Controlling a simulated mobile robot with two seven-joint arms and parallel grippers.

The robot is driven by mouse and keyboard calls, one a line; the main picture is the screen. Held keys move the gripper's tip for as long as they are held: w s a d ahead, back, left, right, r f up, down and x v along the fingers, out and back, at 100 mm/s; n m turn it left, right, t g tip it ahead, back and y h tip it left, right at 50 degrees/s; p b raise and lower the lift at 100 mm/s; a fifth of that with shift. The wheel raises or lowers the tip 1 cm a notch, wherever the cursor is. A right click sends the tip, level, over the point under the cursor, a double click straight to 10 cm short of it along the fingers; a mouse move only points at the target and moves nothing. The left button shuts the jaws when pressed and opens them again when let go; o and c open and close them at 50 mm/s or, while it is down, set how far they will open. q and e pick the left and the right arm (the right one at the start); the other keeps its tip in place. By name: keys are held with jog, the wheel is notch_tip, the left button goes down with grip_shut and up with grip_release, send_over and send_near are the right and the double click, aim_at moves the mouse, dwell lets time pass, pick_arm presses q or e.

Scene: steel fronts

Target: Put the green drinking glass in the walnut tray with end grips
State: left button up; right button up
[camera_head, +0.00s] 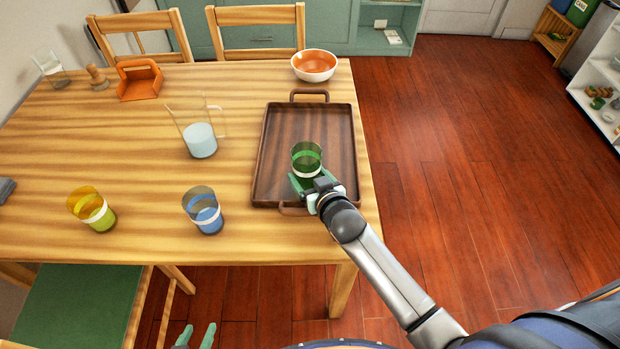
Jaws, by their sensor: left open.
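The green drinking glass (306,158) is upright over the front middle of the walnut tray (257,165). I cannot tell whether its base touches the tray floor. My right gripper (305,184) is at the near side of the glass, low over the tray's front edge. Its green fingers are partly hidden by the wrist and the glass, so whether they grip it is unclear. My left gripper (196,337) shows only its two green fingertips at the bottom edge, apart and empty, below the table's front edge. The tray lies on the table's right part, its end grips at back and front.
A blue glass (205,212) and a yellow glass (93,212) stand left of the tray. A clear pitcher (200,138) stands behind them. An orange-and-white bowl (314,66) is behind the tray. An orange holder (139,82) is at back left. The tray's back half is bare.

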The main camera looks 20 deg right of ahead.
dwell(0.3)
jog(key=shift+f, duration=0.2)
jog(key=o, duration=1.5)
jog(key=shift+r, duration=0.25)
jog(key=p+v, duration=0.1)
jog(key=v, duration=1)
jog(key=shift+f+p, duration=0.15)
jog(key=shift+p, duration=0.25)
jog(key=shift+s+r, duration=0.25)
jog(key=shift+s, duration=0.2)
